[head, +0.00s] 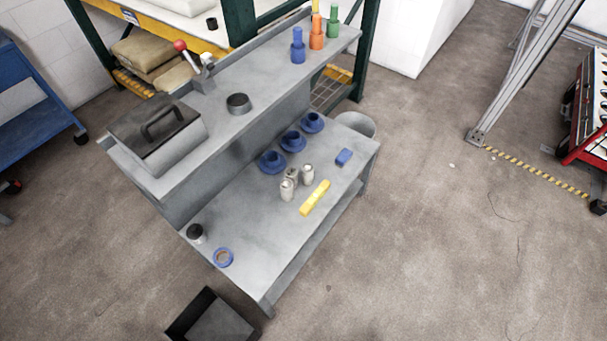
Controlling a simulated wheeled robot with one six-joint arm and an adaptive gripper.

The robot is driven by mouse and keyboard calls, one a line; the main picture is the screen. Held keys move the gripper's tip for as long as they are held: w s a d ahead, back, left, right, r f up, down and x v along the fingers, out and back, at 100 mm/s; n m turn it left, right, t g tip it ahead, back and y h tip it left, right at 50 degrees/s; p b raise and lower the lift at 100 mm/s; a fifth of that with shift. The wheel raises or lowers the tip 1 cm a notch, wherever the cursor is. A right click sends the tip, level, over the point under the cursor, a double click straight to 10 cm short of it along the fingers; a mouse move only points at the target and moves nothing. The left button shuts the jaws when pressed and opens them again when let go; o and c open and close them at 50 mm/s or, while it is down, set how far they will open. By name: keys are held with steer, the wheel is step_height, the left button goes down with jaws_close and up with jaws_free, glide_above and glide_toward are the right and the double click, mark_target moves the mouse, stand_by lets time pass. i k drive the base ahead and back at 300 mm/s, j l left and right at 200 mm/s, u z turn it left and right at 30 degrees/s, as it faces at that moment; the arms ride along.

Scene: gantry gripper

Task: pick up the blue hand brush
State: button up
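A small blue oblong thing (344,157) lies on the lower bench top near its right end, just beyond the far end of a long yellow tool. It is the likeliest match for the blue hand brush, but it is too small in the picture to make out bristles. Nothing touches it. My gripper is not in view.
The lower bench top (245,215) holds a yellow tool (314,198), several pale canisters (287,190), blue flanged parts (272,161), a blue ring (223,257) and a black-topped jar (195,232). A dark open bin (180,326) stands on the floor in front.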

mark_target(340, 161)
steer(key=i+l+u, duration=0.1)
steer(key=u, duration=1.05)
steer(key=i+l+u, duration=0.1)
steer(key=l+u, duration=0.3)
steer(key=l, duration=0.15)
steer(key=l+u, duration=0.35)
steer(key=l, duration=0.15)
steer(key=l+u, duration=0.4)
steer(key=l, duration=0.15)
steer(key=k+l+u, duration=0.2)
steer(key=l+u, duration=0.2)
steer(key=k+l, duration=0.1)
steer(key=l, duration=0.3)
steer(key=k+l, duration=0.15)
steer(key=l, duration=0.25)
steer(key=k+l, duration=0.1)
steer(key=l, duration=0.3)
steer(key=k+l+u, duration=0.1)
steer(key=l, duration=0.3)
steer(key=k+l, duration=0.2)
steer(key=l, duration=0.2)
steer(key=k+l, duration=0.1)
steer(key=l, duration=0.25)
